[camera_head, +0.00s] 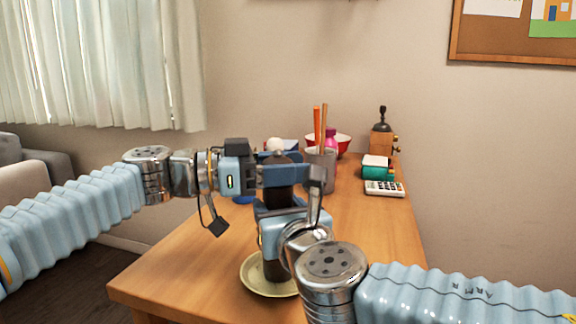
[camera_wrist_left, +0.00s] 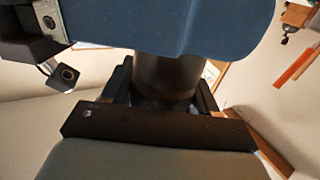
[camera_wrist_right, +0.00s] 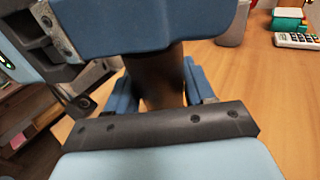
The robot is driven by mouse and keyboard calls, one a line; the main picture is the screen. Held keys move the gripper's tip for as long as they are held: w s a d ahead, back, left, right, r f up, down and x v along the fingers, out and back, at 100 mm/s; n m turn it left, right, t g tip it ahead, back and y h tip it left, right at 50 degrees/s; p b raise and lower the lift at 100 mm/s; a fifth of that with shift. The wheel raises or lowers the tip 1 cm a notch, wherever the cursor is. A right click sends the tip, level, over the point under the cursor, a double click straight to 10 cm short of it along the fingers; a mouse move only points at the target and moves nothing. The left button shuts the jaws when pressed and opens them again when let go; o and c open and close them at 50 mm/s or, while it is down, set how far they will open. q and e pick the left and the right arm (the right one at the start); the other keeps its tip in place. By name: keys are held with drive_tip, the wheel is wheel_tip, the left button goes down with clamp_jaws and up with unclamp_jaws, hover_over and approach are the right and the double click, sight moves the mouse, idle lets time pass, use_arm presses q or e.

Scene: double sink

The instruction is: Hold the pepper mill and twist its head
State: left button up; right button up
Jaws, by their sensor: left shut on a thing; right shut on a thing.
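The pepper mill (camera_head: 279,158) is dark brown and mostly hidden by my two grippers in the head view. It looks roughly upright. My left gripper (camera_head: 284,176) is shut around its upper part, near the top. My right gripper (camera_head: 278,208) is shut around it lower down, below the left one. In the left wrist view the mill (camera_wrist_left: 165,78) stands between the fingers as a dark cylinder. In the right wrist view the mill (camera_wrist_right: 160,78) also passes between the blue fingers.
A pale yellow-green plate (camera_head: 262,286) lies near the table's front edge, below my right gripper. Behind stand a grey cup (camera_head: 322,172) with orange sticks, a red bowl (camera_head: 343,143), a calculator (camera_head: 384,188), a green-white block (camera_head: 375,168) and a grinder (camera_head: 382,138). The table's right side (camera_head: 375,230) is clear.

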use_arm(q)
drive_tip(key=m+g, duration=0.2)
drive_tip(key=g, duration=0.1)
drive_tip(key=m+g, duration=0.1)
drive_tip(key=g, duration=0.1)
drive_tip(key=m+g, duration=0.2)
drive_tip(key=g, duration=0.1)
drive_tip(key=shift+s+m+g+y, duration=0.3)
drive_tip(key=shift+y, duration=0.1)
drive_tip(key=shift+s+a+m+g+y, duration=0.1)
drive_tip(key=shift+s+m+g+y, duration=0.1)
drive_tip(key=shift+m+g+y, duration=0.85)
drive_tip(key=shift+s+a+m+g+y, duration=0.2)
drive_tip(key=shift+m+g, duration=0.55)
drive_tip(key=shift+g, duration=0.7)
drive_tip(key=shift+d, duration=0.1)
drive_tip(key=o, duration=1)
